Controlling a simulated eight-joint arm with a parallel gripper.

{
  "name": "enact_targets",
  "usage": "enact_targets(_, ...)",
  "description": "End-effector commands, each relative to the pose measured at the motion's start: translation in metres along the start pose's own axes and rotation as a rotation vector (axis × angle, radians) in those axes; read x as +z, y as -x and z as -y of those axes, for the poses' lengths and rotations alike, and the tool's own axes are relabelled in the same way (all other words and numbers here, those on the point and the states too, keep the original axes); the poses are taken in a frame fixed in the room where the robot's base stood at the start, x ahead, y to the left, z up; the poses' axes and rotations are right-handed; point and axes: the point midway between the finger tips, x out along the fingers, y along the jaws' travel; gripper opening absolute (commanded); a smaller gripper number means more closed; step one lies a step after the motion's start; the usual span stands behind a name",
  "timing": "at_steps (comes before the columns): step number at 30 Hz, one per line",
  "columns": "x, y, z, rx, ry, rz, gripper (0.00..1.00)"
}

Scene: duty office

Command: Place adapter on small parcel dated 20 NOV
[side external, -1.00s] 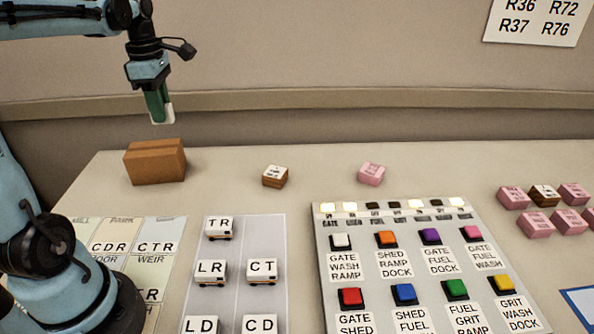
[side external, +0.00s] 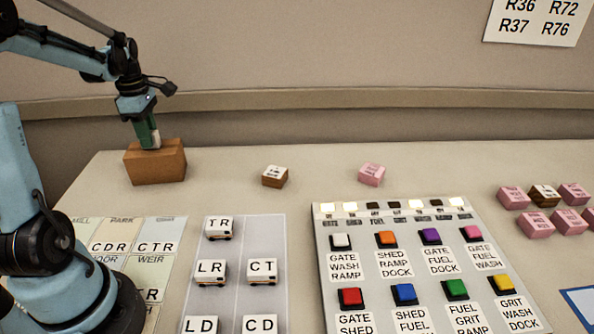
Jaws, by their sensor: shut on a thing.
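My gripper (side external: 145,128) points down at the upper left and is shut on a green and white piece, which I take for the adapter (side external: 149,138). The lower end of this piece overlaps the top of a brown box (side external: 157,168); I cannot tell whether it touches. A small brown parcel with a white label (side external: 274,176) lies right of the box. A small pink parcel (side external: 371,174) lies further right. Several more small parcels, mostly pink and one brown (side external: 544,195), lie at the right edge. The dates on the labels are too small to read.
A button panel (side external: 322,262) with coloured buttons stands at front centre. Left of it is a grey board (side external: 275,228) with several lettered blocks. A pale chart (side external: 90,229) lies near my arm's base. The table is clear between the small parcels. A wall stands behind.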

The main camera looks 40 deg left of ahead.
Motion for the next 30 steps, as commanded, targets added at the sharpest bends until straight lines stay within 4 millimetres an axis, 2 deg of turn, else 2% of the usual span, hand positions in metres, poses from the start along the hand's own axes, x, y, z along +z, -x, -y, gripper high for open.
enact_targets(8,0.0,-0.003,0.0,0.0,0.0,0.0,0.0)
enact_targets(9,0.0,-0.003,0.0,0.0,0.0,0.0,0.3)
enact_targets(14,0.0,-0.003,0.0,0.0,0.0,0.0,0.53)
enact_targets(23,0.0,-0.001,0.0,0.0,0.0,0.0,0.53)
enact_targets(26,0.0,0.005,0.0,0.0,0.0,0.0,0.53)
enact_targets(30,0.0,0.022,0.0,0.0,0.0,0.0,0.53)
